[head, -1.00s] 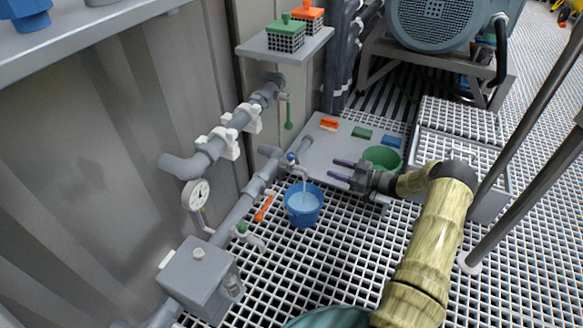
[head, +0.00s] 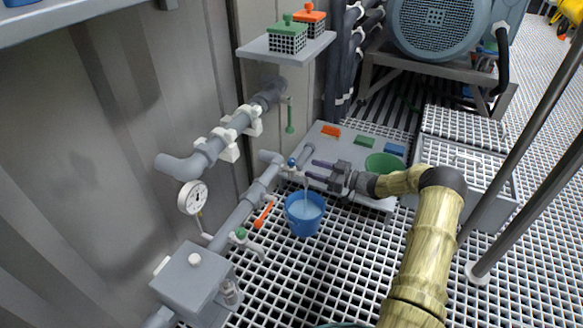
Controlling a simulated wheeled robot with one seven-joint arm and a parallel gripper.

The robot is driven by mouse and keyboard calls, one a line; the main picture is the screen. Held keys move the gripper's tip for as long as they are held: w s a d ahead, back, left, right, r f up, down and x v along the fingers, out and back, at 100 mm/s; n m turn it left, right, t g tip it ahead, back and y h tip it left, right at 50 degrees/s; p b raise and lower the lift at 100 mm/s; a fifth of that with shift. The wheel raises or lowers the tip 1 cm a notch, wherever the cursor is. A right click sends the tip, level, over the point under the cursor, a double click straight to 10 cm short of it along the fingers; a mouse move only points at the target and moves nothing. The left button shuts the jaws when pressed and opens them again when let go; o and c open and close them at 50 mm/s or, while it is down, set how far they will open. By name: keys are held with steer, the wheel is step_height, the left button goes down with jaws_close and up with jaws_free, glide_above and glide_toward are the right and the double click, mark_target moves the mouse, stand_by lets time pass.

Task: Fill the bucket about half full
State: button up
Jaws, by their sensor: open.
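A blue bucket (head: 304,216) stands on the white grating below a small tap with a blue handle (head: 291,162). A thin stream of water (head: 306,186) runs from the tap into the bucket. Light-blue water (head: 304,207) shows inside; its surface looks fairly high, but I cannot tell the exact level. My gripper (head: 311,170) is open and empty, its two dark fingers pointing left just right of the tap handle. I cannot tell whether a fingertip touches the tap.
A green bucket (head: 383,164) stands behind my wrist near a grey plate with coloured blocks (head: 331,131). A second tap with a green handle (head: 241,234), an orange lever (head: 263,215) and a gauge (head: 193,197) lie left. The grating in front is clear.

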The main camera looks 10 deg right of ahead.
mark_target(292, 162)
steer(key=b+x, duration=0.4)
steer(key=x, duration=0.5)
steer(key=shift+w+f, duration=0.1)
steer(key=shift+d, duration=0.15)
steer(key=shift+a, duration=0.2)
steer(key=shift+c, duration=0.4)
steer(key=c, duration=0.9)
